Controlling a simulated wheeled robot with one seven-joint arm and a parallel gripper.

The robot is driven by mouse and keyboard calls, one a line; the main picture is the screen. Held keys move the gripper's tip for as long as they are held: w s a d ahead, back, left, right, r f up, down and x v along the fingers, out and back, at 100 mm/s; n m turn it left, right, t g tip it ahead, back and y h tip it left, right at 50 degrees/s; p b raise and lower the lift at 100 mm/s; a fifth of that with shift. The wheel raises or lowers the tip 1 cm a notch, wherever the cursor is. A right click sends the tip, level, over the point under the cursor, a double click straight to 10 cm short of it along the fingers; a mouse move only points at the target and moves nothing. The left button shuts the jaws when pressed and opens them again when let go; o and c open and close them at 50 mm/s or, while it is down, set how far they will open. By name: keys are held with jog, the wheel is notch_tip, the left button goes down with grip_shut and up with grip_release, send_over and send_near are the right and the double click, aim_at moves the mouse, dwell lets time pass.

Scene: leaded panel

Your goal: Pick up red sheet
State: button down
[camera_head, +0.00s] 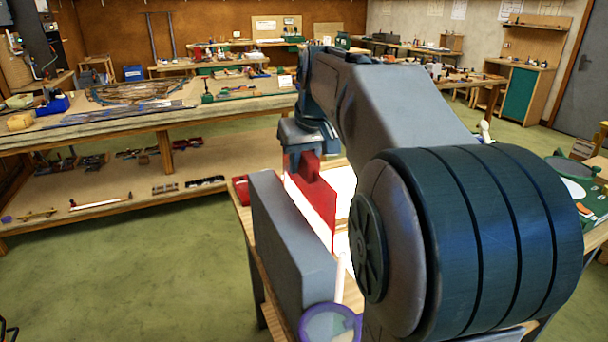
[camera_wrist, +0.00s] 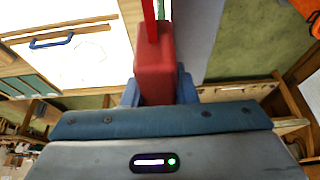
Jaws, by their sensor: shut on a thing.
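My gripper (camera_head: 306,152) is above the bright work table, partly behind my own arm in the head view. In the wrist view my gripper's blue fingers (camera_wrist: 158,92) are closed on both sides of a red block (camera_wrist: 155,62). This block is joined to the red sheet (camera_wrist: 149,18), which shows as a thin red edge. In the head view the red sheet (camera_head: 322,226) hangs upright below the gripper, beside the grey block. I cannot tell whether its lower edge touches anything, as the grey block and my arm hide part of it.
A tall grey block (camera_head: 292,245) stands at the table's left edge, close to the sheet. A white lit panel (camera_head: 343,190) lies on the table. A purple-rimmed round object (camera_head: 330,322) is in front. A long cluttered bench (camera_head: 110,124) stands at left, with green floor between.

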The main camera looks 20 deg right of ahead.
notch_tip(320, 180, up, 25)
jog(key=p, duration=0.6)
dwell(1.1)
